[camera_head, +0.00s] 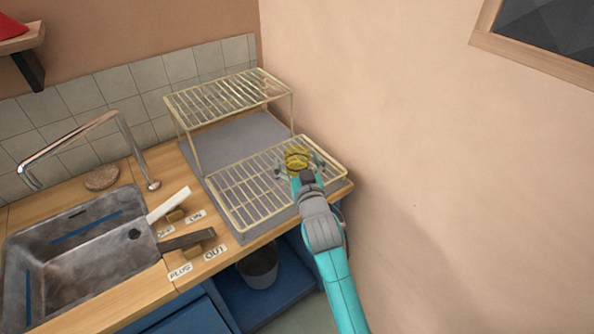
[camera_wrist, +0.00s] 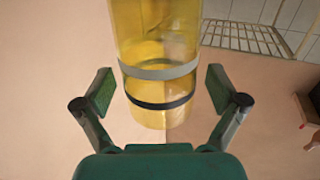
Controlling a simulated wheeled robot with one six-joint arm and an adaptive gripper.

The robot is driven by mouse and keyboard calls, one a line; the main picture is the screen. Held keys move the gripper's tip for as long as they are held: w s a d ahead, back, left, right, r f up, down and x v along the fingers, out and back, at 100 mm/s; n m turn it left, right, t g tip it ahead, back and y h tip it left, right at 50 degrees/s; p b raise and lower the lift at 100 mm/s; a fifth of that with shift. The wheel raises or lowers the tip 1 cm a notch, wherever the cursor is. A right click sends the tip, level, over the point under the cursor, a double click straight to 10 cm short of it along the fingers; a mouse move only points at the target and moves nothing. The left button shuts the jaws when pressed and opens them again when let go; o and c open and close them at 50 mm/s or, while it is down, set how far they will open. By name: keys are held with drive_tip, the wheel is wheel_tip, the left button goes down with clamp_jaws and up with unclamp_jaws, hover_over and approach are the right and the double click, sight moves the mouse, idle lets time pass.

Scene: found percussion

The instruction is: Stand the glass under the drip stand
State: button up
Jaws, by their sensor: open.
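The glass (camera_head: 297,156) is yellow and see-through, and it shows over the right part of the lower wire rack. In the wrist view the glass (camera_wrist: 155,40) has a grey band and a black band. My gripper (camera_head: 298,168) is open, with one finger on each side of the glass. In the wrist view my gripper (camera_wrist: 160,90) has visible gaps between both fingers and the glass. The glass's contact with the rack is hidden. A raised wire rack (camera_head: 228,95) on thin legs stands behind the lower rack; I cannot tell if it is the drip stand.
The lower wire rack (camera_head: 240,200) lies on a grey mat (camera_head: 222,138). A metal sink (camera_head: 75,265) with a tall tap (camera_head: 128,145) is at left. Two levers, white (camera_head: 170,204) and dark (camera_head: 187,240), stand beside it. A bare wall (camera_head: 440,190) bounds the right side.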

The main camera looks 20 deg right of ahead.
drive_tip(key=c, duration=1.5)
drive_tip(key=shift+c, duration=0.3)
drive_tip(key=shift+r, duration=0.15)
wheel_tip(320, 180, up, 28)
